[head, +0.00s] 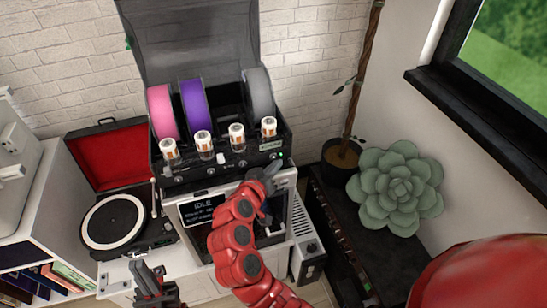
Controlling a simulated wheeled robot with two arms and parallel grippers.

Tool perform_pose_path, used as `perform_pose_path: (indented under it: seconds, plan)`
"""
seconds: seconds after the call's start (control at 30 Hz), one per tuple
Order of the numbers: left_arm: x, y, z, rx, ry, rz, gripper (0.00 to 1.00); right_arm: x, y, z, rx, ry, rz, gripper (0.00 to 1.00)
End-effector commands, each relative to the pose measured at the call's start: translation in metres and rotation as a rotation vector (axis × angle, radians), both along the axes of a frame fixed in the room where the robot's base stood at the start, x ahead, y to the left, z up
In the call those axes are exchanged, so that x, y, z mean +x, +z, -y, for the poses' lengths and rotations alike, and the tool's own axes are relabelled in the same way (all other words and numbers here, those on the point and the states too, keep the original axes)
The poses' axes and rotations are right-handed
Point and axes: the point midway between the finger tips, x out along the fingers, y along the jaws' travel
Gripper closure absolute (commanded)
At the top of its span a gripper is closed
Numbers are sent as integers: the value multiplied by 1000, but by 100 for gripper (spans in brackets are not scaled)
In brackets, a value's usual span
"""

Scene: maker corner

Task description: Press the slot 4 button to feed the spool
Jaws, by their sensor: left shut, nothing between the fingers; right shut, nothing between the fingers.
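The open filament box (222,168) stands on top of the printer. It holds a pink spool (162,112), a purple spool (193,105) and, at the right end, a grey spool (258,93); the place between purple and grey looks empty. Small round buttons run along its front edge, and the rightmost button (275,157) is by the grey spool. My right gripper (272,172) is shut and empty, just below and close to that button; I cannot tell whether it touches. My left gripper (148,270) is shut and empty, low at the left. The printer screen (203,210) reads IDLE.
Several clear, white-capped canisters (237,134) line the box front. A record player (115,215) with a red-lined lid stands at left beside a shelf (50,215). A succulent (396,188) and a potted trunk (341,155) are at right on a dark cabinet.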

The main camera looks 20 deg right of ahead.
Motion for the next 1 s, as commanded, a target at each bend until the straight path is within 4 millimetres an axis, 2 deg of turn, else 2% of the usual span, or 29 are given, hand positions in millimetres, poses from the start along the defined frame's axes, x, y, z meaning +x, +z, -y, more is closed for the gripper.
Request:
perform_pose_path:
  seconds: [0.17,0.63,1.0]
  plan:
    - [0,0,0,0,0,0,100,-6,0,0,0,1,1,100]
    - [0,-2,0,0,0,0,100,-55,1,1,1,3,4,100]
    - [0,-2,0,0,0,0,100,-60,1,2,1,0,2,100]
